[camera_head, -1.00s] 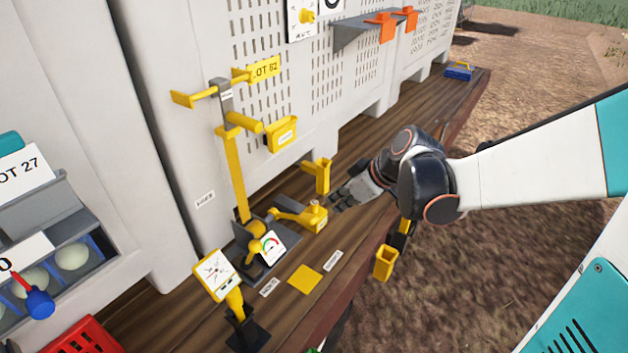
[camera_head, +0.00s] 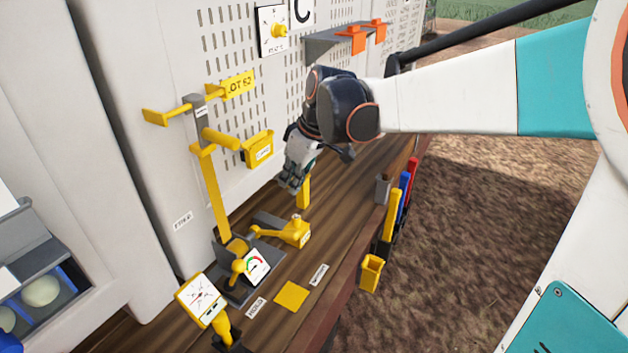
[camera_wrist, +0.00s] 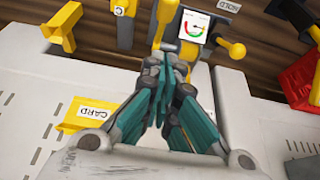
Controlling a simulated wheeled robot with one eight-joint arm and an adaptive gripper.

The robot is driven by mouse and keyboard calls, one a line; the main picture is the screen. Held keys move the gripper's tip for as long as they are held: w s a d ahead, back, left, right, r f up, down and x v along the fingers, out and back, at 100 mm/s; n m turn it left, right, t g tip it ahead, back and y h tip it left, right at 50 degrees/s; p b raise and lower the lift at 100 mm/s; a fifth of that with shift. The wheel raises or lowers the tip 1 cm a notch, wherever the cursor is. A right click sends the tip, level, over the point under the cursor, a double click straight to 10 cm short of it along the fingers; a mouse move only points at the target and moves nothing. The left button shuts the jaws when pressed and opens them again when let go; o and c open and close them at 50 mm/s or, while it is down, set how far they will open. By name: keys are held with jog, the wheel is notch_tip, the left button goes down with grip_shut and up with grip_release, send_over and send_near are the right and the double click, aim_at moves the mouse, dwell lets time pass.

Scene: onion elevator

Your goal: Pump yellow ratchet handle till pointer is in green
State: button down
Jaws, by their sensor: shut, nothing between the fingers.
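The gauge also shows in the wrist view (camera_wrist: 196,27), with a green and red arc; I cannot tell exactly where the pointer rests. My gripper (camera_head: 290,180) is shut and empty, above and behind the handle, apart from it. In the wrist view my gripper's teal fingers (camera_wrist: 170,70) are together, below the gauge in the picture.
A yellow card box (camera_head: 257,149) is on the white crate wall (camera_head: 140,60). A white dial plate (camera_head: 201,298) stands front left. A yellow square (camera_head: 291,296) lies on the bench. Coloured sticks (camera_head: 402,195) stand at the right edge.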

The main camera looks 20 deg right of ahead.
jog(key=shift+s+f, duration=0.1)
jog(key=b, duration=0.1)
send_over(281, 231)
jog(key=f, duration=0.9)
jog(key=shift+s+d, duration=0.15)
jog(key=shift+s, duration=0.15)
jog(key=f, duration=0.2)
jog(key=s+f, duration=0.1)
jog(key=shift+d+b, duration=0.35)
jog(key=shift+d, duration=0.05)
jog(key=shift+f, duration=0.4)
jog(key=shift+s, duration=0.1)
